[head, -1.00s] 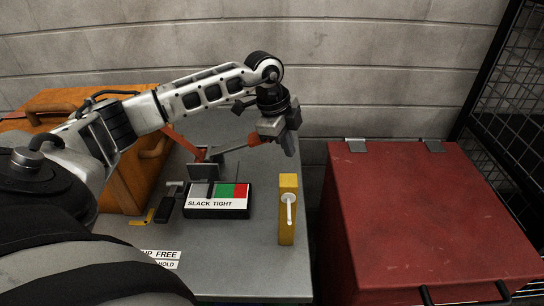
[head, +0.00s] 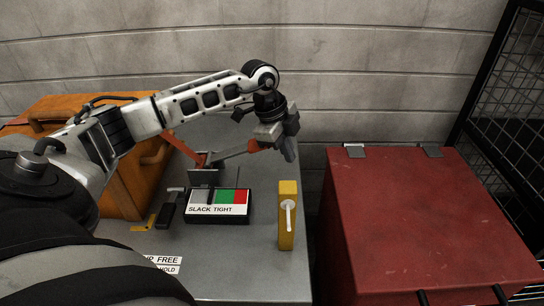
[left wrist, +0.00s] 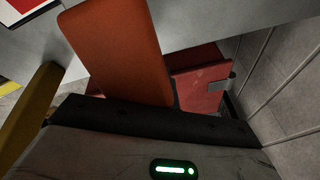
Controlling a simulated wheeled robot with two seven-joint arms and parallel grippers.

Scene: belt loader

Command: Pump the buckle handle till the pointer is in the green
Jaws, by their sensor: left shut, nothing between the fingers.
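The buckle handle (head: 236,151) is a lever with an orange-red grip, rising slightly to the right from a grey bracket (head: 203,177) on the table. My left gripper (head: 284,143) is shut and empty at the handle's free end. In the left wrist view the orange grip (left wrist: 115,50) lies close to the dark gripper edge; whether they touch I cannot tell. The gauge (head: 218,209), marked SLACK TIGHT, has grey, green and red fields. A dark line, perhaps the pointer, shows near the grey-green border. My right gripper is not in view.
A yellow post (head: 286,229) with a white lever stands right of the gauge. An orange case (head: 125,185) stands at the left, and a red box (head: 425,220) stands right of the table (head: 245,275). A small label lies in front.

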